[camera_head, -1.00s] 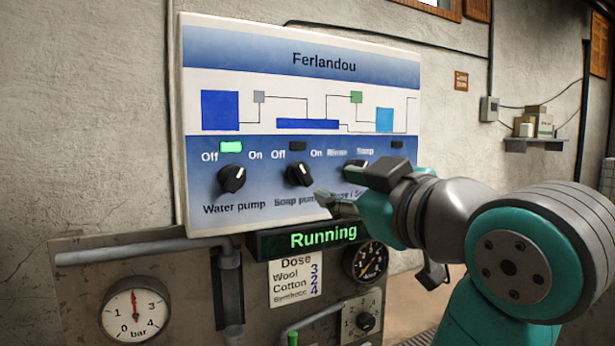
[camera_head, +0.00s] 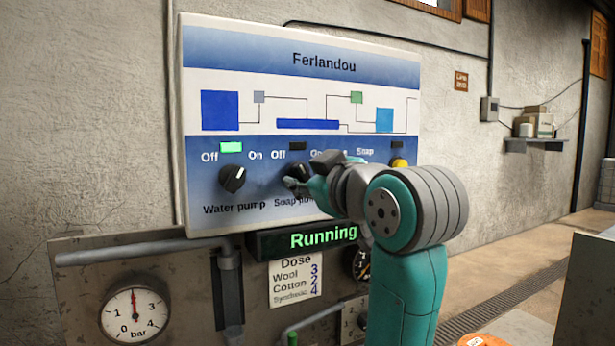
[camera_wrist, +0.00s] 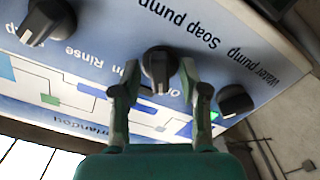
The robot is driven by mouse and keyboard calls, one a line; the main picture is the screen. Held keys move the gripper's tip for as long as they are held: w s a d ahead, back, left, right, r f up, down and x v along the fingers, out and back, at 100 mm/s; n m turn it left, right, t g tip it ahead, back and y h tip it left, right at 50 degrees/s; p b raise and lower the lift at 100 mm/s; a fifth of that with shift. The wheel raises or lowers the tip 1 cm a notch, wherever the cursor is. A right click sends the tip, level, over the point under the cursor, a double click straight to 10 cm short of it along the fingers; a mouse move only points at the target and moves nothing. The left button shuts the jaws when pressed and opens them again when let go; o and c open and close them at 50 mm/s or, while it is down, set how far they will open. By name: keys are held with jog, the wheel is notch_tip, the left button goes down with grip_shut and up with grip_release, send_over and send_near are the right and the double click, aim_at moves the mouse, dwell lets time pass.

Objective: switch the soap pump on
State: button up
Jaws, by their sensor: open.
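The soap pump knob (camera_head: 300,170) is a black rotary knob on the blue and white panel, labelled Off and On. In the head view my gripper (camera_head: 290,184) is at it and covers part of it and its label. In the wrist view the knob (camera_wrist: 158,63) sits between the two fingers of my open gripper (camera_wrist: 158,80). A gap shows near the left finger; I cannot tell if the right finger touches. The soap pump lamp (camera_head: 298,146) is dark.
The water pump knob (camera_head: 232,178) is to the left, under a lit green lamp (camera_head: 231,147). Another knob (camera_wrist: 46,22) is close by in the wrist view. A display (camera_head: 303,239) reads "Running". A pipe (camera_head: 140,247) and a pressure gauge (camera_head: 135,314) are below.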

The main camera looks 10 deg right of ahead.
grip_shut()
jog(key=shift+m, duration=0.3)
jog(key=m, duration=0.5)
jog(key=shift+m, duration=0.3)
jog(key=m, duration=0.5)
jog(key=shift+m, duration=0.3)
dwell(0.5)
